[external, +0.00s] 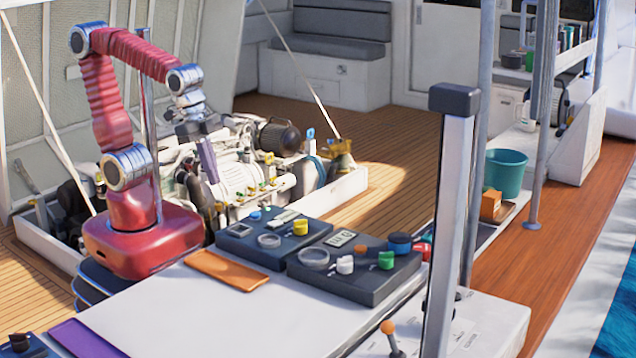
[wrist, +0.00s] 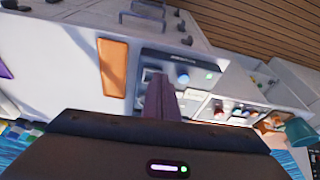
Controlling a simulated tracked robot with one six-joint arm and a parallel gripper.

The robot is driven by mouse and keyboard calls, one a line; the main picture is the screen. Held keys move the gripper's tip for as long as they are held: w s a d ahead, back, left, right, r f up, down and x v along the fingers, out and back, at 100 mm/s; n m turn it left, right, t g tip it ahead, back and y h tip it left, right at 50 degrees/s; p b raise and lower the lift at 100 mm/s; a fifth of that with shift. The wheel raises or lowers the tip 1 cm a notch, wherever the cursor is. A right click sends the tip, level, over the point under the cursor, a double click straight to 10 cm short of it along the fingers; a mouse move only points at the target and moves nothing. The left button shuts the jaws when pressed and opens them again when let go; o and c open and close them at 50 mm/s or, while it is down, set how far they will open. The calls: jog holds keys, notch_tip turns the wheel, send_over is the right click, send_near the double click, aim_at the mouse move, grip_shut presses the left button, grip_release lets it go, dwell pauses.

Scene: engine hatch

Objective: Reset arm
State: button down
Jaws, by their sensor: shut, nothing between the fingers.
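My red arm stands at the left in the external view, raised and bent over at the top. My gripper (external: 208,160) hangs below the wrist, pointing down, in front of the engine (external: 245,175). In the wrist view the gripper's purple fingers (wrist: 160,98) show together in the middle, shut and empty. They appear clear of the grey control panel (wrist: 200,75) seen beyond them. In the external view the control panel (external: 268,262) lies to the right of and below the gripper.
A second panel (external: 385,290) with several knobs sits beside the first. An orange tray (external: 228,270) lies on the white worktop (external: 190,315). A grey post (external: 450,220) rises at the right. A teal bucket (external: 506,173) stands behind it. The deck (external: 400,150) behind the engine is clear.

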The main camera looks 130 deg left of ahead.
jog(key=s+d+r+m+t, duration=0.1)
jog(key=s+d+t, duration=0.1)
jog(key=s, duration=0.4)
jog(key=shift+s+d+r, duration=0.15)
jog(key=shift+d+r, duration=0.2)
jog(key=shift+d, duration=0.5)
jog(key=c, duration=2.4)
grip_release()
jog(key=shift+c, duration=0.2)
